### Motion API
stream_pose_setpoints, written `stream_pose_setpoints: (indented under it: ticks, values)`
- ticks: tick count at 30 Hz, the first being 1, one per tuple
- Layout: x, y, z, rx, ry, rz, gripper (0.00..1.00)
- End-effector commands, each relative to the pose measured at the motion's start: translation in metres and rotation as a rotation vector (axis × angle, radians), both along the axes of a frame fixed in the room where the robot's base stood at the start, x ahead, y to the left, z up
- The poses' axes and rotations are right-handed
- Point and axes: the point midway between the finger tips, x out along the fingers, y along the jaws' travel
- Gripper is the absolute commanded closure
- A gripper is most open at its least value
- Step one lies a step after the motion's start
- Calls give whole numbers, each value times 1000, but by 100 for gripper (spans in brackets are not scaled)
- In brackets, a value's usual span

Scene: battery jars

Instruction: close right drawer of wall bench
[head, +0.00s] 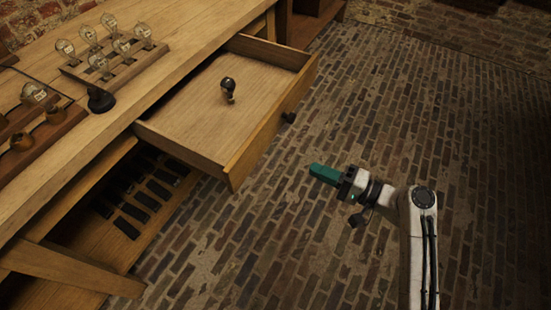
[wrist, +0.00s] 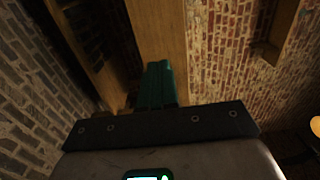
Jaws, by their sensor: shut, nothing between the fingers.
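The wall bench's drawer (head: 190,120) is pulled well out in the head view. Its wooden front (head: 270,130) faces right, with a small dark knob (head: 289,117) on it. A small dark-topped object (head: 228,90) stands inside the drawer. My gripper (head: 322,174) has green fingers, shut and empty. It is in front of the drawer front, to the right of and below the knob in the picture, apart from it. In the wrist view the green fingers (wrist: 158,84) show against a wooden surface (wrist: 158,28), and the knob cannot be made out.
Several dark blocks (head: 130,210) lie on the shelf below. The brick floor (head: 430,120) right of the drawer is clear apart from my arm.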

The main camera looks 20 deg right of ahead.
Motion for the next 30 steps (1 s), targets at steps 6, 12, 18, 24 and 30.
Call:
stream_pose_setpoints:
  ticks: [6,12,18,24,30]
  values:
    - [14,12,2,10,-4,-1,100]
    - [40,40,2,9,-4,2,100]
    - [68,68,2,9,-4,2,100]
    - [89,88,1,8,-4,1,100]
    - [98,97,1,8,-3,-1,100]
